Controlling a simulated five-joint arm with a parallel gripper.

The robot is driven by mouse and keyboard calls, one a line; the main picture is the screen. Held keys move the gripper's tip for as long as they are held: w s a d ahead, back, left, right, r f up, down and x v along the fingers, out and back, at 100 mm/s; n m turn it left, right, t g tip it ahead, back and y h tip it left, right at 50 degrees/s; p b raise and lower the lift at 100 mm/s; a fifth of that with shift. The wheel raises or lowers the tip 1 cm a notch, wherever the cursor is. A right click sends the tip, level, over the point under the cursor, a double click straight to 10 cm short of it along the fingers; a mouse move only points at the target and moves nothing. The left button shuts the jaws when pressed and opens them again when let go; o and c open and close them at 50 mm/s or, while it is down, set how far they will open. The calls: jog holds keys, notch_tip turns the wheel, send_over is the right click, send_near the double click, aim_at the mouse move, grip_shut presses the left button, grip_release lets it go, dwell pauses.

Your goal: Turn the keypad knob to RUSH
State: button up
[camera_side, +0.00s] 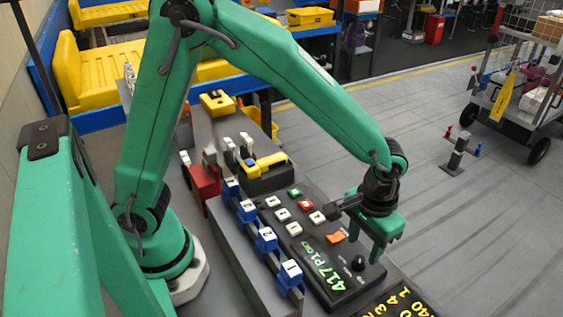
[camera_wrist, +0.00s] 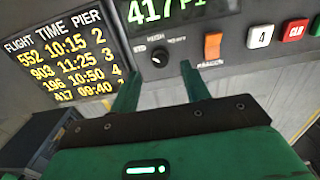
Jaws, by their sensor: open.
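The dark keypad (camera_side: 315,283) has a lit display (camera_side: 325,268) with green characters starting 417 P1. A small black knob (camera_side: 358,263) sits on its near right part. In the wrist view the knob (camera_wrist: 160,57) lies just beyond and between my fingertips. STD is printed left of it and RUSH above it; the label on the right is hard to read. Where the knob points is unclear. My gripper (camera_side: 387,252) is open and empty, pointing down close to the knob; it also shows in the wrist view (camera_wrist: 160,70). No contact is visible.
An orange switch (camera_wrist: 212,45) is right of the knob. Red, green and white keys (camera_side: 290,208) cover the far part of the keypad. A flight board (camera_wrist: 60,55) adjoins it. Blue numbered blocks (camera_side: 266,240) line the left.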

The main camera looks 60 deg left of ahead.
aim_at(360, 258)
jog(key=shift+f, duration=2)
jog(key=c, duration=1)
jog(key=shift+m, duration=0.4)
jog(key=m, duration=0.8)
